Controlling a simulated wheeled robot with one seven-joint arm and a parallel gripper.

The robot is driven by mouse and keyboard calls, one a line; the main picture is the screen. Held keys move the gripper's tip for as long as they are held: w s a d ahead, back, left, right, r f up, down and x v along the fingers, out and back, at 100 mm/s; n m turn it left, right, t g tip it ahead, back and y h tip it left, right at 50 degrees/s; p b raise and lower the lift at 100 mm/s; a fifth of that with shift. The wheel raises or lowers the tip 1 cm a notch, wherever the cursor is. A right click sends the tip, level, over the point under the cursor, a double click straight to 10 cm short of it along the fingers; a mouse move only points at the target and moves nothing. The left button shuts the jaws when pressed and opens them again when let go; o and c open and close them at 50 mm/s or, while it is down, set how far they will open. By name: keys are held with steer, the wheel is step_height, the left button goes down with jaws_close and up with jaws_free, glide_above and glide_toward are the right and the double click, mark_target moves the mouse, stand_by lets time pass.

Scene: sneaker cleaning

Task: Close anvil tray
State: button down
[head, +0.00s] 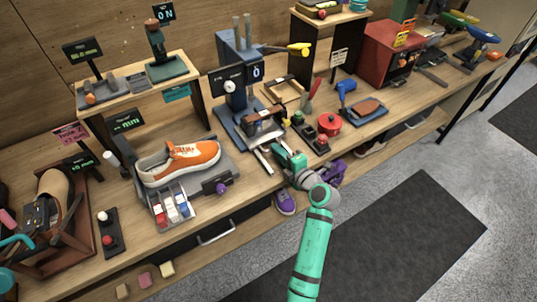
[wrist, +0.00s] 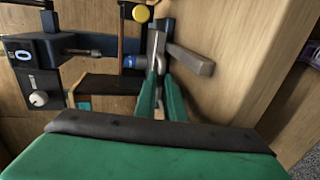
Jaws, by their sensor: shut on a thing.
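The blue press (head: 234,60) stands at the back middle of the bench, with a dial and a display reading 0. Its anvil tray (head: 264,124) sticks out low at the front, above pale metal rails. My green gripper (head: 278,149) is at the tray's front end, over the bench edge. In the wrist view my two green fingers (wrist: 162,98) are close together on a slim grey metal handle (wrist: 157,48). A thick grey bar (wrist: 190,60) lies just right of them. The fingers hide part of the handle, and the tray's join to the press is partly hidden.
An orange sneaker (head: 180,158) sits on a stand to the left. A red pot (head: 328,122) and a black panel with buttons (head: 308,134) are close on the right. A purple shoe (head: 285,201) is below the bench edge.

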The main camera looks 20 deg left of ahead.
steer(key=c, duration=2.1)
jaws_free()
steer(key=v, duration=1.1)
